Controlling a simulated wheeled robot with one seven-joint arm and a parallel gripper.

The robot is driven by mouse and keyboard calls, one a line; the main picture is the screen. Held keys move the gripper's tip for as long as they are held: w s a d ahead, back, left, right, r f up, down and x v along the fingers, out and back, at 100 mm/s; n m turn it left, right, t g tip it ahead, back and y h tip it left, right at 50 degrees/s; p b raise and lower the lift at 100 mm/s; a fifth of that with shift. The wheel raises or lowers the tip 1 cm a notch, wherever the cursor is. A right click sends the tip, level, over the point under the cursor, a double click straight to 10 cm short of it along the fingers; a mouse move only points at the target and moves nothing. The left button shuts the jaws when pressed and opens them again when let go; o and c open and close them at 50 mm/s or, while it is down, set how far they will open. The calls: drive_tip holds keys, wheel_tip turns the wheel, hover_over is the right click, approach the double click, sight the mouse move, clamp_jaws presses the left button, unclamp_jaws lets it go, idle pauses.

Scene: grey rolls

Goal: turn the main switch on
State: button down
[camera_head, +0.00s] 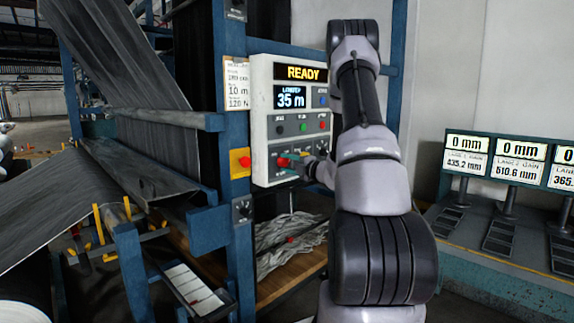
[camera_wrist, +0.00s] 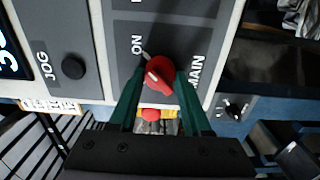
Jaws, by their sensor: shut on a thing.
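The main switch is a red rotary knob (camera_wrist: 159,75) on a grey plate lettered MAIN and ON. It also shows low on the control panel in the head view (camera_head: 284,162). My gripper (camera_wrist: 162,78) has its green fingers on either side of the knob, shut on it. The knob's white mark sits on its upper-left side, toward the ON lettering and a pale tick. In the head view my gripper (camera_head: 297,162) is at the panel's lower part, partly hidden by my arm. The fingers cover part of the plate.
The control panel (camera_head: 260,120) shows READY and 35 m, with several buttons above the switch. A red button on a yellow plate (camera_head: 240,163) is just left of it. A blue frame post (camera_head: 233,100) stands beside the panel. Display stands (camera_head: 467,158) are at the right.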

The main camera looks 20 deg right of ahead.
idle(0.3)
drive_tip(key=shift+c, duration=1.8)
unclamp_jaws()
drive_tip(key=shift+s, duration=0.1)
drive_tip(key=v, duration=1)
drive_tip(key=shift+s, duration=0.35)
drive_tip(key=shift+d, duration=0.15)
